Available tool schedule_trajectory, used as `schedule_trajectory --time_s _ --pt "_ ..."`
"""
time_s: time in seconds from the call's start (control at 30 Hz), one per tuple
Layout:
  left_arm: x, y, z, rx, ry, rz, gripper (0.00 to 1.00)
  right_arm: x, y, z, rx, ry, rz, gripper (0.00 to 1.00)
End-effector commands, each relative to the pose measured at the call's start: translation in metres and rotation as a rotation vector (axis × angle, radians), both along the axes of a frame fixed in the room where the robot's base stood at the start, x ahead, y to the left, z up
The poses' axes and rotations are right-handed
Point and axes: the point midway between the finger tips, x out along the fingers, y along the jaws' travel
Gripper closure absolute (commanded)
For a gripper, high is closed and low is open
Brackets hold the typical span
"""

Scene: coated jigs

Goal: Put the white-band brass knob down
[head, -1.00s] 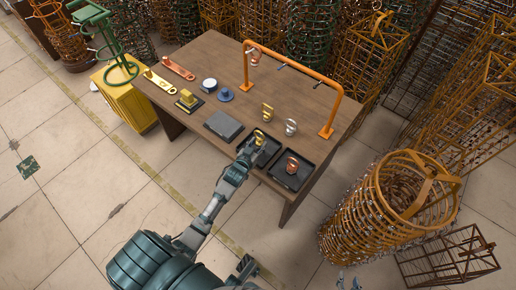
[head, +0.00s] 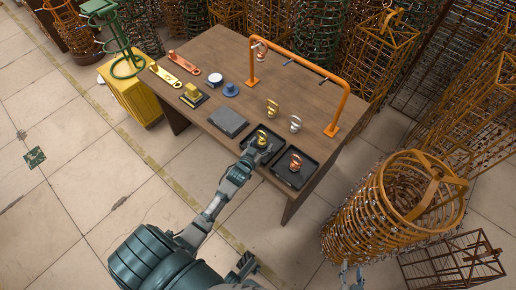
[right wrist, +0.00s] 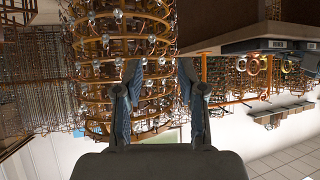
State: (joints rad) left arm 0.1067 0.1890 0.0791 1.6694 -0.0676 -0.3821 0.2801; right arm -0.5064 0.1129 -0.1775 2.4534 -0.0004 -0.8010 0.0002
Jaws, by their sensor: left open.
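A brass knob (head: 262,137) stands in the left black tray (head: 275,150) near the table's front edge; its band is too small to make out. My left gripper (head: 256,148) is open right beside this knob, on its near side; I cannot tell whether they touch. Another brass knob (head: 271,109) stands on the bare table behind, with a silver knob (head: 295,124) to its right. My right gripper (right wrist: 160,100) is open and empty in the right wrist view, away from the table.
A copper knob (head: 295,163) stands in the right black tray (head: 290,179). An orange frame (head: 342,100) with hooks spans the table's back, a copper knob (head: 262,52) hanging from it. A grey block (head: 228,122) lies left of the trays. A round orange cage (head: 395,210) stands right.

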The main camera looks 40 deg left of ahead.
Motion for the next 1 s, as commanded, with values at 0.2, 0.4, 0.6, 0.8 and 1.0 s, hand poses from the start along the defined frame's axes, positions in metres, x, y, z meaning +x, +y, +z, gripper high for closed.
schedule_trajectory --time_s 0.2,0.4,0.6,0.8,1.0 --pt "-0.035 -0.005 0.014 -0.002 -0.001 0.001 0.34 -0.028 -0.012 -0.014 -0.050 0.182 -0.008 0.60" --pt "-0.077 -0.012 0.027 -0.002 0.000 0.001 0.34 -0.065 -0.025 -0.029 -0.100 0.390 -0.016 0.60" --pt "-0.104 -0.017 0.034 0.000 0.000 0.001 0.34 -0.088 -0.034 -0.037 -0.127 0.515 -0.022 0.60" --pt "-0.142 -0.046 0.020 0.004 0.157 -0.038 0.34 -0.095 -0.036 -0.039 -0.135 0.550 -0.025 0.60" --pt "-0.247 -0.118 -0.002 0.015 0.574 -0.186 0.34 -0.095 -0.035 -0.039 -0.135 0.549 -0.025 0.60"
